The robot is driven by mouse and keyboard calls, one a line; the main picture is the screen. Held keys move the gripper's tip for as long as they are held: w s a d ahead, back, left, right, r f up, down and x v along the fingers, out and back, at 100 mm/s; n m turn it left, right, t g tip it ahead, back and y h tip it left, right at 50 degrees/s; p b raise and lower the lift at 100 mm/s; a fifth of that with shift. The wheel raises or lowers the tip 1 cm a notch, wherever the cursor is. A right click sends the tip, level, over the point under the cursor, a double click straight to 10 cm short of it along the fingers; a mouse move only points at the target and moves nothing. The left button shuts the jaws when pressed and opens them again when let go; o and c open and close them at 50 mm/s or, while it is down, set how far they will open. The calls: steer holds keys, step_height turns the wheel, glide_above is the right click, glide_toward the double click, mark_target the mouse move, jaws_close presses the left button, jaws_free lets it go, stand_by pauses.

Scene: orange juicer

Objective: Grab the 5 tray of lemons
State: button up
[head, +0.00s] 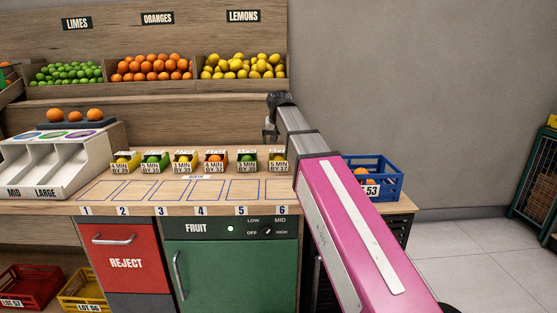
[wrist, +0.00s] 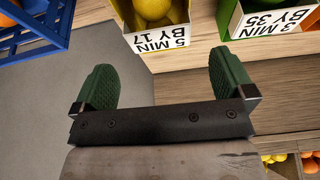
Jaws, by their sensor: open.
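The lemon tray labelled "5 MIN BY 17" (head: 278,164) stands at the right end of the row of small trays on the counter. It holds yellow lemons, and it also shows at the top of the wrist view (wrist: 160,36), cut off by the frame edge. My gripper (wrist: 163,82) is open with two green fingers spread apart and nothing between them. The tray lies beyond the fingertips, apart from them, roughly in line with the gap. In the head view my pink arm reaches to just beside and above the tray.
The neighbouring tray labelled "3 MIN BY 35" (head: 246,162) with green fruit is close on the left. A blue crate (head: 385,184) with oranges stands to the right behind my arm. Numbered outlined spots (head: 205,189) on the front counter are bare.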

mark_target(279, 151)
steer(key=x, duration=0.6)
steer(key=shift+w+d+r, duration=0.1)
steer(key=shift+w, duration=0.05)
steer(key=shift+w+f, duration=0.15)
steer(key=shift+f, duration=0.3)
steer(key=shift+f, duration=0.25)
stand_by(0.3)
steer(key=c, duration=0.8)
